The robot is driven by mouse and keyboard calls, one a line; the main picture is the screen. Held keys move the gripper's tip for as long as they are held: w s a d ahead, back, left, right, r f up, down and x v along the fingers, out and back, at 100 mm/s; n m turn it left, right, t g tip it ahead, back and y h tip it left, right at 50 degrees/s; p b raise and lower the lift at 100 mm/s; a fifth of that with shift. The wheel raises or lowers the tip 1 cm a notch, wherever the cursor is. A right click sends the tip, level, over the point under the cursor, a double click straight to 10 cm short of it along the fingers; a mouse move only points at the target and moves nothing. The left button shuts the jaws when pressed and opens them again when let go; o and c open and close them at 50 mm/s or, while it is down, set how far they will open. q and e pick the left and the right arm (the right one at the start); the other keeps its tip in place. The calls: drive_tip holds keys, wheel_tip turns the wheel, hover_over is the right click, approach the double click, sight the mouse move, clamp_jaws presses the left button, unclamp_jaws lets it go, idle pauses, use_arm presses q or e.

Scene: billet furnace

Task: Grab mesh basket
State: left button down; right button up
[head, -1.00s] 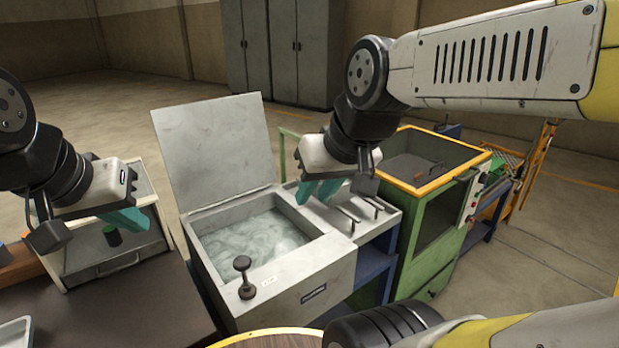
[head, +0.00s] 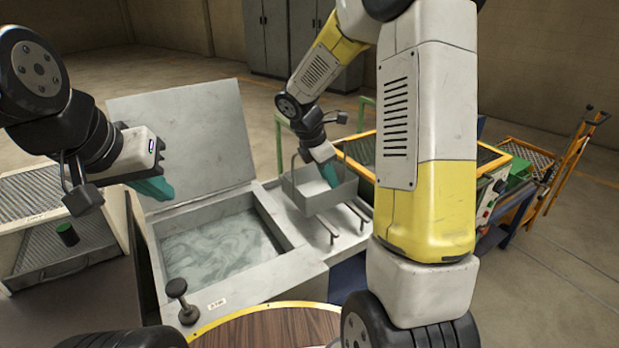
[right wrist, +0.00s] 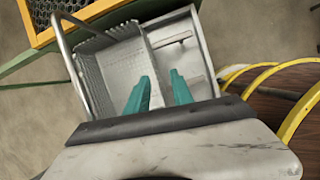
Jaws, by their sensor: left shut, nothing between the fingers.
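The grey mesh basket (head: 336,197) is over the grey deck right of the tank in the head view. Its wire handle (right wrist: 66,60) rises on the left side in the right wrist view, where the mesh inside (right wrist: 103,65) also shows. My right gripper (head: 328,176) is at the basket, partly hidden by its wall. In the right wrist view its teal fingers (right wrist: 161,88) are apart, at the basket's right side; whether they touch it is unclear. My left gripper (head: 160,188) is shut and empty, above the tank's left side.
The tank (head: 222,245) holds cloudy liquid and its lid (head: 190,135) stands open. Two rails (head: 357,215) lie on the deck. A round wooden table (head: 275,330) is in front.

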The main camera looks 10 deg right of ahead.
sight(334, 197)
drive_tip(key=shift+n, duration=0.6)
drive_tip(key=x, duration=0.6)
drive_tip(key=w+x, duration=0.1)
drive_tip(key=x, duration=0.2)
drive_tip(key=shift+a+f, duration=0.2)
drive_tip(key=shift+f, duration=0.15)
clamp_jaws()
drive_tip(key=shift+w+r, duration=0.1)
idle(0.3)
